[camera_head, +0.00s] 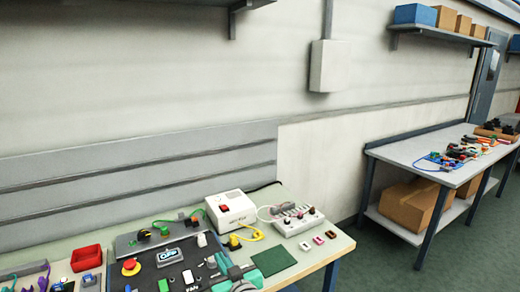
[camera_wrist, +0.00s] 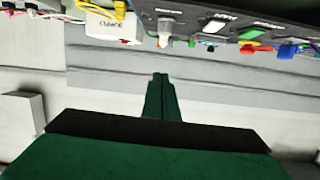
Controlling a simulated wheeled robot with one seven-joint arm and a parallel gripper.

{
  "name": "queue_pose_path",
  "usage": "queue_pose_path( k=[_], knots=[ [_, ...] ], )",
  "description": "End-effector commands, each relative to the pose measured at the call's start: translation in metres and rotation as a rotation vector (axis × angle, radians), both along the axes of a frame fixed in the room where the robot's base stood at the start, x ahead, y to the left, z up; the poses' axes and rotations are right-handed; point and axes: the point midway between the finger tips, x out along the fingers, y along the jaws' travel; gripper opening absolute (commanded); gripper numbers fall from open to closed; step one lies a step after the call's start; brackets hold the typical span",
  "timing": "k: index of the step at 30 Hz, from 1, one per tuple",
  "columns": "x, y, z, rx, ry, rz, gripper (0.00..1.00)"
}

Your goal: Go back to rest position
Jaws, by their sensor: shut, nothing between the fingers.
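My gripper (camera_wrist: 161,78) shows in the wrist view. Its two green fingers lie together, shut, with nothing between them. They point at the bare grey wall and touch nothing that I can see. The wrist view appears upside down, with the bench equipment along its top edge.
The near bench (camera_head: 318,250) holds a white box (camera_head: 231,210), a red tray (camera_head: 86,258), a dark panel with a red button (camera_head: 131,266), cables and a green mat (camera_head: 273,261). A second table (camera_head: 415,152) stands at right. A shelf (camera_head: 440,34) hangs above it.

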Motion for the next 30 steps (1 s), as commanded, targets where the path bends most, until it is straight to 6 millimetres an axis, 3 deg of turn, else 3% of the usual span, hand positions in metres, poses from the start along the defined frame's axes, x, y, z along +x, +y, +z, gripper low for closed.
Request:
queue_pose_path(
  k=[14, 21, 30],
  knots=[
    [-0.043, -0.013, -0.072, 0.081, 0.031, -0.109, 0.00],
    [-0.099, -0.029, -0.133, 0.129, 0.055, -0.217, 0.00],
    [-0.186, -0.053, -0.190, 0.147, 0.072, -0.346, 0.00]
  ],
)
